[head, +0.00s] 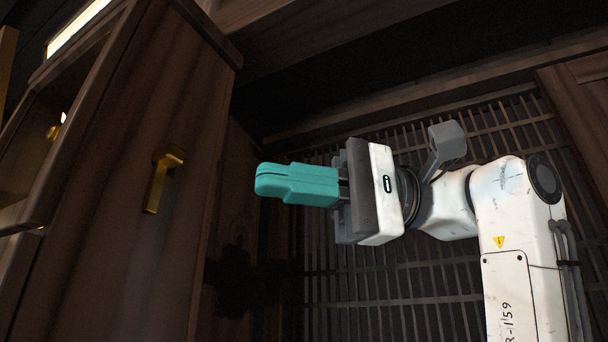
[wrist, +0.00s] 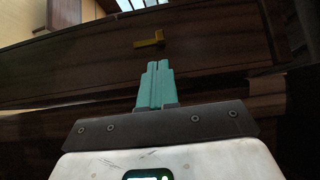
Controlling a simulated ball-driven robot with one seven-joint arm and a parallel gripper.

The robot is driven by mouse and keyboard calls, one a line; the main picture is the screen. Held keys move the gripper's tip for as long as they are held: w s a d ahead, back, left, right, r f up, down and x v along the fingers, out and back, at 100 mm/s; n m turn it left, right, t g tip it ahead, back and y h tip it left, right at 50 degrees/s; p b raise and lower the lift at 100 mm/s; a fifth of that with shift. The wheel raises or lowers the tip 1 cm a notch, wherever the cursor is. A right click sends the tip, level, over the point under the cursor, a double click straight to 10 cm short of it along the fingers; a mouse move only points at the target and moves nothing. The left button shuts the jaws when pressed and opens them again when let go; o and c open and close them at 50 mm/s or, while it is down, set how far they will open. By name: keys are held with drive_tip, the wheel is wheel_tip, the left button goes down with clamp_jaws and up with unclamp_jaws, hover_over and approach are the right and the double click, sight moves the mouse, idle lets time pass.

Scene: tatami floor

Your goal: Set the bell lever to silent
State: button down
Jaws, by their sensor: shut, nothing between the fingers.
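A brass bell lever (head: 161,180) is on the dark wooden side panel of a cabinet at the left in the head view. It has a long flat plate or arm hanging down, slightly tilted, and a short bar at its top. In the wrist view the lever (wrist: 149,42) shows just beyond the fingertips. My gripper (head: 258,180) has teal fingers pressed together, with nothing between them. It points left toward the panel, at about the lever's height in the picture. A gap shows between fingertips and lever in both views.
The wooden cabinet (head: 110,250) has an open compartment at its left with a small brass piece (head: 54,131) in it. A wooden lattice wall (head: 400,290) stands behind my arm. A wooden beam (head: 420,90) runs overhead. The space between fingertips and panel looks clear.

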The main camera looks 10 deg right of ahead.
sight(176, 165)
drive_tip(key=a, duration=0.2)
drive_tip(key=a+p, duration=0.1)
drive_tip(key=a, duration=0.2)
drive_tip(key=shift+s+a, duration=0.4)
drive_tip(key=shift+s, duration=0.15)
